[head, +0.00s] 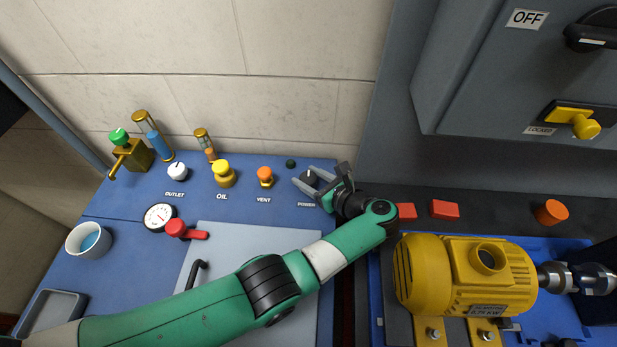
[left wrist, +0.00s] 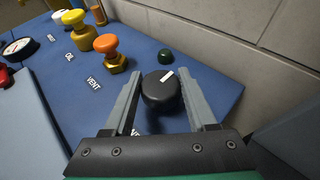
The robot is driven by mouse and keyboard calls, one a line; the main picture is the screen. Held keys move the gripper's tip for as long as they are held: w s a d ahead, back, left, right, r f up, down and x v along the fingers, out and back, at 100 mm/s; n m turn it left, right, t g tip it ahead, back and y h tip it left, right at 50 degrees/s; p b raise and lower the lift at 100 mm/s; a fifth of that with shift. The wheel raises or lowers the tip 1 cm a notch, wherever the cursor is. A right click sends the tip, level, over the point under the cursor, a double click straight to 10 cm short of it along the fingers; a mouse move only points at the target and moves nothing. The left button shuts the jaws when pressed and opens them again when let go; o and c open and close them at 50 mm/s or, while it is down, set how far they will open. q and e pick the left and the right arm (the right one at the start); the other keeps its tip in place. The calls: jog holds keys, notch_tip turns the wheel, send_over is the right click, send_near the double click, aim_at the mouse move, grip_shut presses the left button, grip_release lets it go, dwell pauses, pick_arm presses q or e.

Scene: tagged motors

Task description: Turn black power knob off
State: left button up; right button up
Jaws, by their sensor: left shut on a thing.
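The black power knob (left wrist: 161,92) stands on the blue panel and shows clearly in the left wrist view. A white pointer mark on its top slants toward the upper right there. In the head view the knob (head: 310,178) is partly hidden by my gripper, above the POWER label (head: 306,204). My left gripper (head: 305,184) reaches in from the right, with one grey finger on each side of the knob, shut on it. Both fingers also show in the left wrist view (left wrist: 162,78). My right gripper is not in view.
A dark green indicator (head: 290,163) sits just behind the knob. The orange VENT knob (head: 265,174) and yellow OIL knob (head: 223,172) stand to its left. A wall rises behind the panel. A yellow motor (head: 465,275) lies right of my forearm, below a grey cabinet (head: 470,75).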

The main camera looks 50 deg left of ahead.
pick_arm(q)
jog(key=o, duration=1.3)
jog(key=shift+o, duration=0.2)
jog(key=r+p, duration=0.1)
jog(key=r, duration=0.1)
jog(key=s+r+p, duration=0.1)
jog(key=r, duration=0.1)
jog(key=d+r+p, duration=0.1)
jog(key=p, duration=0.1)
jog(key=shift+s+r, duration=0.25)
jog(key=shift+r, duration=0.15)
jog(key=s+d+r+p, duration=0.6)
jog(key=s+p, duration=0.4)
jog(key=p, duration=0.4)
jog(key=shift+s+d+r, duration=0.15)
jog(key=shift+s+r, duration=0.1)
jog(key=shift+r, duration=0.3)
